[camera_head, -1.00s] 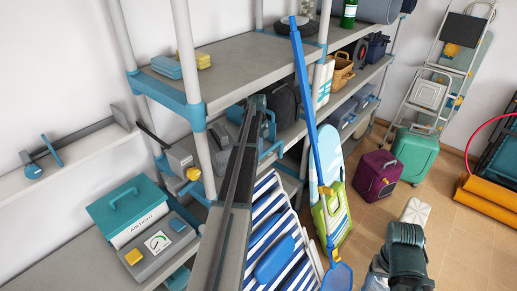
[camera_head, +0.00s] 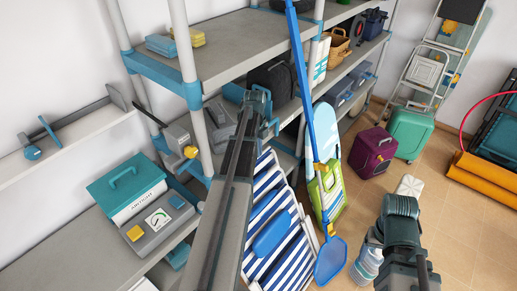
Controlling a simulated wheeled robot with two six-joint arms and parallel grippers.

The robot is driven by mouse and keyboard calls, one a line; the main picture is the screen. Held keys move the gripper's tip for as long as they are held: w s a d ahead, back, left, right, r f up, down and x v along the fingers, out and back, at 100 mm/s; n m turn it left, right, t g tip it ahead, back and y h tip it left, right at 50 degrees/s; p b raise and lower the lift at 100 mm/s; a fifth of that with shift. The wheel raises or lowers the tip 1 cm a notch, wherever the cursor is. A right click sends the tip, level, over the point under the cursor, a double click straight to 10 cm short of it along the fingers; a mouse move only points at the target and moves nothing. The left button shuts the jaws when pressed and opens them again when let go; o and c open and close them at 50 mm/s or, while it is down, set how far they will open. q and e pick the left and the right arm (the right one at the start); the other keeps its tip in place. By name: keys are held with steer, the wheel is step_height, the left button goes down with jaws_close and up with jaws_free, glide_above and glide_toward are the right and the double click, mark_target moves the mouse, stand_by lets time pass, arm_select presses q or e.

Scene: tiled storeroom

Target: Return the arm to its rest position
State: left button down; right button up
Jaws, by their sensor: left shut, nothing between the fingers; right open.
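My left arm (camera_head: 232,185) rises from the bottom edge as a long grey link. Its teal-and-grey joint (camera_head: 257,105) is in front of the shelf rack, near a black bag. I cannot make out the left fingers. My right arm (camera_head: 400,235) shows at the lower right as a dark teal joint with a link running down out of the picture. It is over the tiled floor, and its fingers do not show. I see nothing held by either arm.
The shelf rack (camera_head: 235,50) is close behind my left arm. Striped folded chairs (camera_head: 270,235) and a blue net (camera_head: 330,262) stand right of it. A clear bottle (camera_head: 366,267) is beside my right arm. Open floor (camera_head: 455,225) lies at the right.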

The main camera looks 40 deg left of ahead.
arm_select(q)
steer(key=s+d+f+n+y+b, duration=0.1)
steer(key=s+d+f+n+b, duration=0.2)
steer(key=d, duration=0.8)
steer(key=s+d+f+n+b, duration=0.1)
steer(key=d+f+n+b, duration=0.3)
steer(key=d, duration=0.8)
steer(key=s+d+f+n+b, duration=0.2)
steer(key=s+d+n, duration=0.2)
steer(key=s+d, duration=0.2)
steer(key=s+d+f+n+y+b, duration=0.1)
steer(key=s+d+f+n+b, duration=0.2)
steer(key=d, duration=0.6)
steer(key=s+n, duration=0.1)
steer(key=s, duration=0.1)
steer(key=shift+s+d+f+b, duration=0.2)
steer(key=shift+s+f+b, duration=0.05)
steer(key=shift+s+b, duration=0.1)
